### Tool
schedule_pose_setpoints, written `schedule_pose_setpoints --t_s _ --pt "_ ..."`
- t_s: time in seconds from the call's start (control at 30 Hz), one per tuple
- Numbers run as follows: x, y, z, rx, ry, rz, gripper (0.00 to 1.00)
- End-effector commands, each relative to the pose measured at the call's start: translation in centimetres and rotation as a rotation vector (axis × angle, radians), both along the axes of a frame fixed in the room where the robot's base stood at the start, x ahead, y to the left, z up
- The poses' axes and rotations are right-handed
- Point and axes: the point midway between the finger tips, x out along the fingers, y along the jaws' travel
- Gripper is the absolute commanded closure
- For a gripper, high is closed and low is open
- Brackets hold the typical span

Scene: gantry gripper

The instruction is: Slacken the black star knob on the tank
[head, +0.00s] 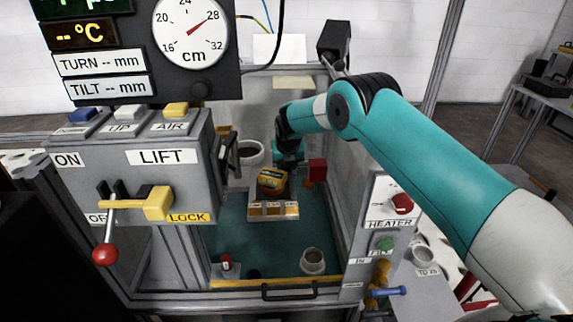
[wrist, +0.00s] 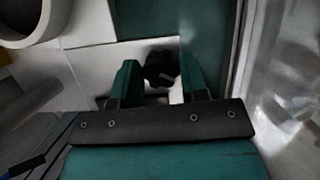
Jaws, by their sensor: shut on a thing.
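The black star knob (wrist: 160,68) shows in the wrist view, on a pale surface between my two teal fingers. My gripper (wrist: 159,72) is shut on the knob, one finger on each side. A short pale line shows on the knob's dark face. In the head view my gripper (head: 290,160) reaches down at the back of the teal-floored tank (head: 230,240). The knob cannot be made out there, hidden by the gripper and what stands in front.
A yellow-and-dark object (head: 272,179) sits on a grey block (head: 273,209) in front of my gripper. A red block (head: 317,170) is close on its right, a white round vessel (head: 250,153) on its left. A clear wall (wrist: 290,80) rises at the right.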

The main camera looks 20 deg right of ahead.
Motion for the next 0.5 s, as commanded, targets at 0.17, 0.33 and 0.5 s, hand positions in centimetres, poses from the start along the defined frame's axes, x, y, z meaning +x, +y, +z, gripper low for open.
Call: schedule_pose_setpoints --t_s 0.17,0.33,0.5 --pt "0.01 -0.04 0.02 0.0 -0.001 0.044 0.83" --pt "0.01 -0.03 0.03 0.0 -0.001 0.042 0.83" --pt "0.01 -0.03 0.03 -0.001 -0.001 0.041 0.35"
